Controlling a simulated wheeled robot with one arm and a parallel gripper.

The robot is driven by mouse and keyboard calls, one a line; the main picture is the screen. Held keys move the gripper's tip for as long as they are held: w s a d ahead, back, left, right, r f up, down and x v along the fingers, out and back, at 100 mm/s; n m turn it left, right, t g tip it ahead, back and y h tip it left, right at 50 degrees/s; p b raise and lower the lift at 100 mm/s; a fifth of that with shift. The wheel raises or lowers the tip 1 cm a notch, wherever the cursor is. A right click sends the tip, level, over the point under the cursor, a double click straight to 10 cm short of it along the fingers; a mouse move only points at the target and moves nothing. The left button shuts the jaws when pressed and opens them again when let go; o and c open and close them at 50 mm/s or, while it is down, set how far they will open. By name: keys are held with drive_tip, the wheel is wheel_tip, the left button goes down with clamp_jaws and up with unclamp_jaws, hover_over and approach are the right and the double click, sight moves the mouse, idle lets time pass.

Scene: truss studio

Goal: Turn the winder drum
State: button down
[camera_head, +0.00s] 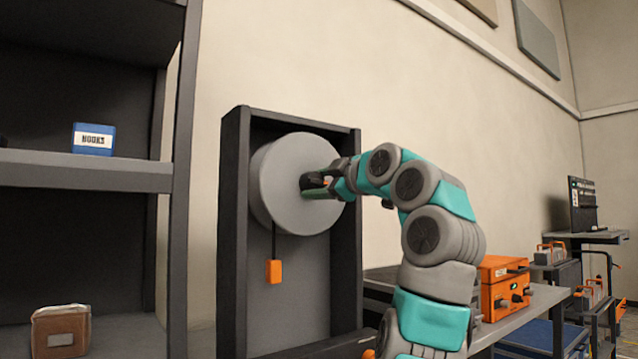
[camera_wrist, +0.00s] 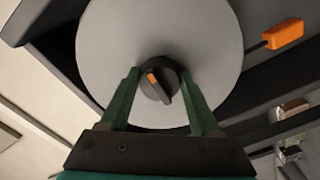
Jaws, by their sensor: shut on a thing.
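The winder drum (camera_head: 281,160) is a large pale grey disc set in a dark upright frame (camera_head: 234,230). Its round face also fills the middle of the wrist view (camera_wrist: 110,50). A black knob (camera_wrist: 158,84) with an orange mark sits at the drum's centre. My gripper (camera_head: 315,185) reaches the drum from the right, with its fingertips at the knob. In the wrist view the green fingers of my gripper (camera_wrist: 160,76) stand on either side of the knob, shut on it. An orange block (camera_head: 274,271) hangs on a dark cord below the drum.
A dark shelf unit (camera_head: 85,172) stands at the left, holding a blue box (camera_head: 94,139) and a brown box (camera_head: 61,331). At the right, a grey bench (camera_head: 530,305) carries an orange device (camera_head: 503,288). A pale wall rises behind.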

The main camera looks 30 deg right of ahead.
idle(0.3)
drive_tip(key=shift+c, duration=0.6)
unclamp_jaws()
drive_tip(key=s+b, duration=0.1)
drive_tip(key=s, duration=0.6)
drive_tip(key=shift+s+d+b, duration=0.25)
drive_tip(key=shift+s+b, duration=0.05)
drive_tip(key=shift+s, duration=0.05)
drive_tip(key=shift+s, duration=0.15)
